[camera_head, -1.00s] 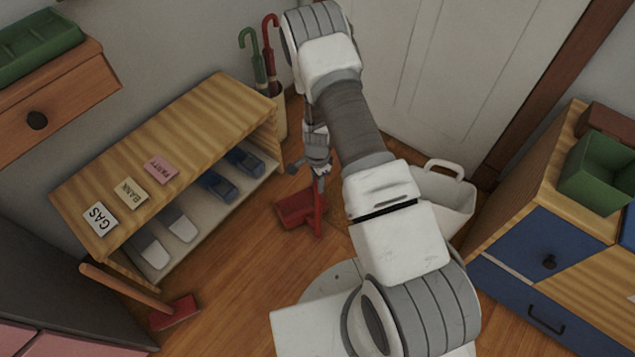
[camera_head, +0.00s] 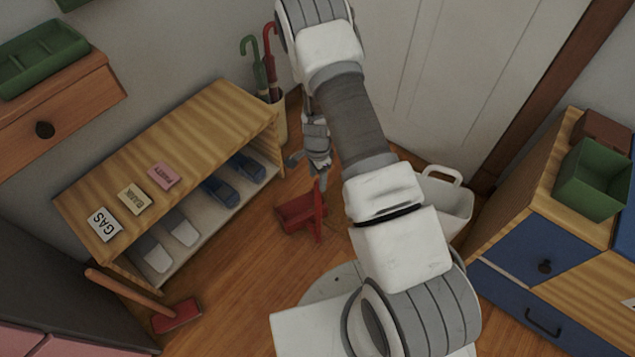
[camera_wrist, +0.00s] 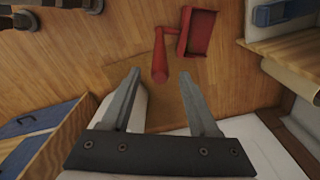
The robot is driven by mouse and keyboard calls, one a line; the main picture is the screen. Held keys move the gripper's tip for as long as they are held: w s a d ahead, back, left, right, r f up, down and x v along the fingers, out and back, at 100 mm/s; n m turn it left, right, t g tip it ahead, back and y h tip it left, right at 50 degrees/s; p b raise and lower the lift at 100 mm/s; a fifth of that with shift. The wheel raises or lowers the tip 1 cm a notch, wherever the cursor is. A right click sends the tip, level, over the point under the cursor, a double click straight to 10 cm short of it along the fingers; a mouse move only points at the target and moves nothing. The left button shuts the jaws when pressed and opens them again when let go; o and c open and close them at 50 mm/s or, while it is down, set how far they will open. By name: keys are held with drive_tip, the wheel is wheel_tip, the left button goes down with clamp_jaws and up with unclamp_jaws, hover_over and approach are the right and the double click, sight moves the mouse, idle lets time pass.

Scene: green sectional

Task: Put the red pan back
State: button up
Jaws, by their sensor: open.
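The red pan (camera_head: 297,212) is a dustpan on the wooden floor in front of the shoe shelf, with its handle standing up. In the wrist view the pan's tray (camera_wrist: 198,34) is at top centre, and its handle points toward my gripper (camera_wrist: 161,75). The fingers are open, one on each side of the handle's end in the picture. I cannot tell whether that end is between the fingers or just beyond them. In the head view my gripper (camera_head: 321,180) is above the pan, close to the handle's top.
A red-headed broom (camera_head: 177,316) leans at lower left. The shoe shelf (camera_head: 185,150) holds shoes and labelled cards. An umbrella stand (camera_head: 277,118) and a white basket (camera_head: 445,205) are near the door. Blue drawers (camera_head: 540,262) stand at right. Floor around the pan is clear.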

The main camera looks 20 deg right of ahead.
wheel_tip(320, 180, up, 6)
drive_tip(key=shift+r+p, duration=0.15)
drive_tip(key=shift+p, duration=0.55)
drive_tip(key=s+a+r+n+t, duration=0.1)
drive_tip(key=r+n, duration=0.1)
drive_tip(key=r, duration=0.7)
drive_tip(key=s+a+r+n+t+y, duration=0.1)
drive_tip(key=r+n, duration=0.2)
drive_tip(key=r, duration=0.7)
drive_tip(key=s+a+r+n+t, duration=0.1)
drive_tip(key=s+r+n, duration=0.1)
drive_tip(key=r, duration=0.7)
drive_tip(key=s+r+n+t, duration=0.1)
drive_tip(key=s+r+n, duration=0.3)
drive_tip(key=s+r, duration=0.3)
drive_tip(key=s+d+r+n+t+h, duration=0.1)
drive_tip(key=s+r+n, duration=0.3)
drive_tip(key=s+r, duration=0.3)
drive_tip(key=s, duration=0.5)
drive_tip(key=shift+d+r+t, duration=0.2)
drive_tip(key=shift+d+t, duration=0.05)
drive_tip(key=shift+t, duration=0.05)
drive_tip(key=shift+r, duration=0.15)
wheel_tip(320, 180, up, 19)
drive_tip(key=p, duration=1.9)
